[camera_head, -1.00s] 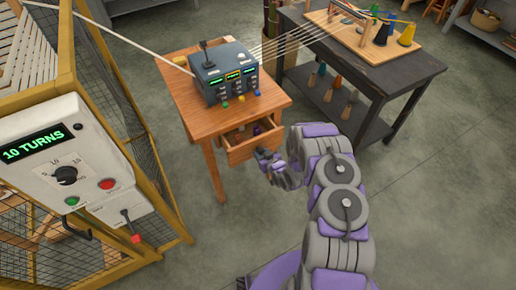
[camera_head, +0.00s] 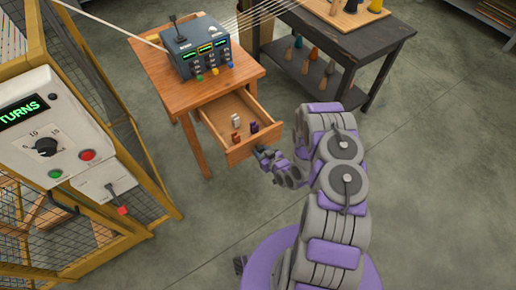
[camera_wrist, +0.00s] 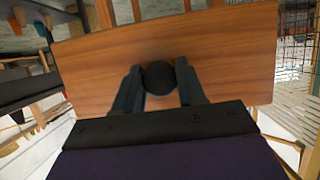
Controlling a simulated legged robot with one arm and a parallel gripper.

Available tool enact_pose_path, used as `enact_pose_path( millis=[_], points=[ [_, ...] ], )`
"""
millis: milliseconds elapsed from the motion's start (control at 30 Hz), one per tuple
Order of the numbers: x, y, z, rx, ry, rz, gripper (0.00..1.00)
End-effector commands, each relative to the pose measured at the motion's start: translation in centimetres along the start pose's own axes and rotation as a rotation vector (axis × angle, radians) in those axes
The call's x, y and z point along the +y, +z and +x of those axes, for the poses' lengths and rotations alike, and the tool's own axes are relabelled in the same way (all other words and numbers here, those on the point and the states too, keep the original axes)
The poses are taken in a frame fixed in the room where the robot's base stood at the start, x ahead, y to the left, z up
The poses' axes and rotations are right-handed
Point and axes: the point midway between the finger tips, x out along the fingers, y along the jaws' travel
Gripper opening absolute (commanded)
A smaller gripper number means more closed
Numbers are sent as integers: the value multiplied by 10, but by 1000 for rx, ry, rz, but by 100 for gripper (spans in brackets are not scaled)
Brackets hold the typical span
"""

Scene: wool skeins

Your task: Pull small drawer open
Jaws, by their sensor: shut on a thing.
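The small wooden drawer (camera_head: 236,148) stands pulled out from the wooden table (camera_head: 183,88) in the head view. A few small spools or blocks lie inside it, among them a white one (camera_head: 236,119) and a dark purple one (camera_head: 254,127). My gripper (camera_head: 264,153) is at the drawer's front face. In the wrist view my gripper (camera_wrist: 161,90) has its two fingers on either side of the round black knob (camera_wrist: 160,76) and is shut on it. The wooden drawer front fills the middle of that view.
A control box (camera_head: 196,50) with green displays stands on the table. A dark workbench (camera_head: 355,42) is behind to the right. A yellow-framed cage with a white control panel (camera_head: 45,130) is at the left. The floor (camera_head: 430,180) at the right is clear.

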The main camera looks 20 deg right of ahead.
Motion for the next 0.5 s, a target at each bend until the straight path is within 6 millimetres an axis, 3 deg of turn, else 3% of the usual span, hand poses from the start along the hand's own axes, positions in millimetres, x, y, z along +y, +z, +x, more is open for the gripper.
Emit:
enact_pose_path(
  millis=[367, 400, 500],
  points=[
    [0, 0, -2, 0, 0, 1, 0],
    [0, 0, -2, 0, 0, 1, 42],
    [0, 0, -1, 0, 0, 1, 51]
  ],
)
